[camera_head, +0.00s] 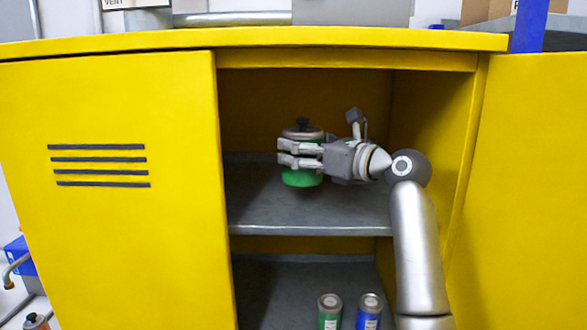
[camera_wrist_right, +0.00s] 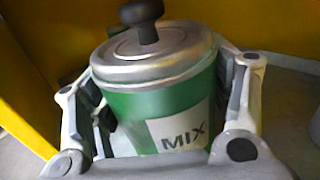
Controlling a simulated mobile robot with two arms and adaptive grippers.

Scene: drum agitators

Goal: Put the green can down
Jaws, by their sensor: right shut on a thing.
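The green can (camera_head: 302,178) has a silver lid with a black knob and is inside the yellow cabinet, at the upper shelf (camera_head: 300,212). In the right wrist view the green can (camera_wrist_right: 140,105) shows a white label reading MIX. My right gripper (camera_head: 300,154) is shut on it, with a finger on each side of the body; the right wrist view shows the gripper (camera_wrist_right: 160,110) too. The can is upright in the head view. I cannot tell whether its base touches the shelf. My left gripper is not in view.
The yellow cabinet's left door (camera_head: 110,230) and right panel (camera_head: 530,200) flank the opening. A smaller green can (camera_head: 329,310) and a blue can (camera_head: 369,310) stand on the lower shelf. The upper shelf is bare left of the held can.

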